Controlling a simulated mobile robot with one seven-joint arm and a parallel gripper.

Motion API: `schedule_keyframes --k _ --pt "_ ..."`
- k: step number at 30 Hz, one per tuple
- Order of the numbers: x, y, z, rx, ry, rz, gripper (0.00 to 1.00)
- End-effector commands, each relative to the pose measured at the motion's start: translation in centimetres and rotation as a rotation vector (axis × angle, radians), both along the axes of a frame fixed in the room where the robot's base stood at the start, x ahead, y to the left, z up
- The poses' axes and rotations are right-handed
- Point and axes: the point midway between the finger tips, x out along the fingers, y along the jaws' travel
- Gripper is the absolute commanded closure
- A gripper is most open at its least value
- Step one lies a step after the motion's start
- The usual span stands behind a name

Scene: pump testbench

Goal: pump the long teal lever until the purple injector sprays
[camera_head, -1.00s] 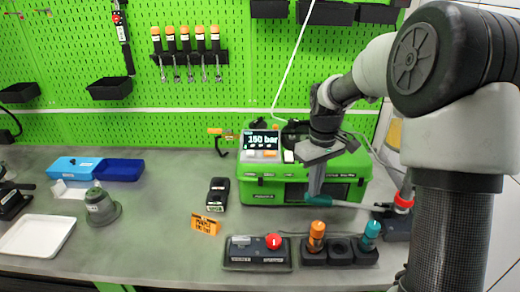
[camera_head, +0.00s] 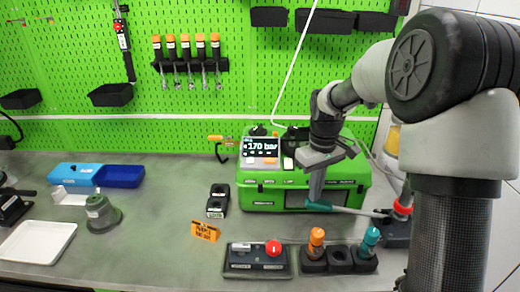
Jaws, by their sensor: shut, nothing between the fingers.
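The long teal lever (camera_head: 340,209) lies almost level in front of the green test unit, its teal grip to the left and its metal rod running right to a pump with a red collar (camera_head: 402,208). My gripper (camera_head: 315,200) is shut and empty, pointing down over the left end of the grip. Its tips appear to touch or nearly touch the lever; I cannot tell which. The display (camera_head: 263,147) on the green test unit (camera_head: 262,190) reads 170 bar. I cannot make out the purple injector, and no spray shows.
In front stand a control box with a red button (camera_head: 273,247) and a black holder (camera_head: 338,257) with orange and teal-topped pieces. A small orange sign (camera_head: 204,231), a blue box (camera_head: 78,172) and a white tray (camera_head: 38,242) lie to the left.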

Motion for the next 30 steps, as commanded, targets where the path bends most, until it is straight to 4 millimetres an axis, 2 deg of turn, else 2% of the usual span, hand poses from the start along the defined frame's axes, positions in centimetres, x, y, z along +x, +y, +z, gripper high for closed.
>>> schedule_keyframes --k 1,7,23,30 --pt "0.0 -0.1 1.0 0.001 -0.001 0.0 1.0" --pt "0.0 -0.3 2.7 0.001 -0.002 -0.001 1.0" --pt "0.0 -0.3 2.7 0.001 -0.001 0.0 1.0" --pt "0.0 -0.3 4.2 0.001 -0.001 0.0 1.0"
